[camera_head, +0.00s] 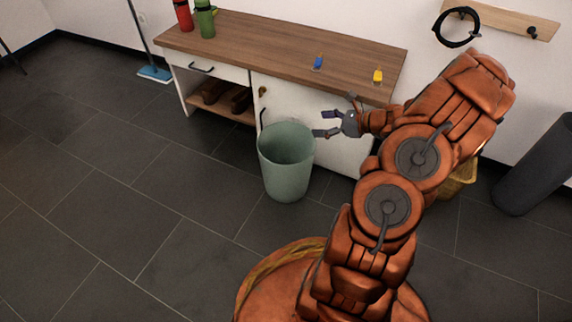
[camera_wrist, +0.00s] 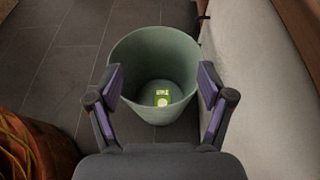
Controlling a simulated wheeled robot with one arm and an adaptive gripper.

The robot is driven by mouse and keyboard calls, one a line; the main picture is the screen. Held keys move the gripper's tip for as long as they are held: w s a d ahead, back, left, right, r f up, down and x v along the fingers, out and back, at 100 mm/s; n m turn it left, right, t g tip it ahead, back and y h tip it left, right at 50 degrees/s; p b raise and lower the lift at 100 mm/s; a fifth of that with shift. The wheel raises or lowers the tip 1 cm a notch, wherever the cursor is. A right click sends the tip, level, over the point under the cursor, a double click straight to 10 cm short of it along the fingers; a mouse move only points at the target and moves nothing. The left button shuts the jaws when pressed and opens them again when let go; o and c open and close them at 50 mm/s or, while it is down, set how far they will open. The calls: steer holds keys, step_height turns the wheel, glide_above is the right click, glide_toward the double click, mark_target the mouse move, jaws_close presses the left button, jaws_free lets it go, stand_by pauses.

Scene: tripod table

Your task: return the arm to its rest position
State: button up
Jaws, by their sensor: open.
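My gripper (camera_head: 322,124) is open and empty, held above the right side of a grey-green bin in front of the cabinet. In the wrist view my gripper (camera_wrist: 160,90) shows its two fingers spread apart on either side of the bin. The bin (camera_head: 284,172) stands upright on the floor. In the wrist view the bin (camera_wrist: 133,52) has a small yellow-green item (camera_wrist: 161,97) lying at its bottom. My arm is bent, reaching from the lower right toward the cabinet.
A wooden-topped cabinet (camera_head: 270,40) stands behind the bin. On it are a red bottle (camera_head: 183,14), a green bottle (camera_head: 205,20), a small blue item (camera_head: 318,63) and a small yellow item (camera_head: 378,76). A dark cylinder (camera_head: 537,168) leans at right. Floor at left is clear.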

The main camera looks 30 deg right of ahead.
steer(key=shift+s+d+r, duration=0.2)
steer(key=shift+s+d, duration=0.05)
steer(key=shift+s, duration=0.15)
steer(key=s+a+r+n+g+y+p, duration=0.25)
steer(key=a+r+n+g+p, duration=0.45)
steer(key=a+r+n+p, duration=1.1)
steer(key=s+a+r+g+h+p, duration=0.1)
steer(key=s+a+r+g+p, duration=0.15)
steer(key=a+r, duration=0.35)
steer(key=s+a+r+n+g+h+p, duration=0.1)
steer(key=s+a+r+p, duration=0.25)
steer(key=r, duration=0.45)
steer(key=s+a+r+g+p, duration=0.1)
steer(key=s+a+r+p, duration=0.3)
steer(key=r, duration=0.3)
steer(key=s+r+n+h+p, duration=0.4)
steer(key=s+r+p, duration=0.4)
steer(key=r, duration=0.2)
steer(key=s+d+r+n+g+h+p, duration=0.1)
steer(key=s+r+n+h+p, duration=0.3)
steer(key=r, duration=0.7)
steer(key=s+n+p, duration=0.2)
steer(key=s+p, duration=0.2)
steer(key=p, duration=0.1)
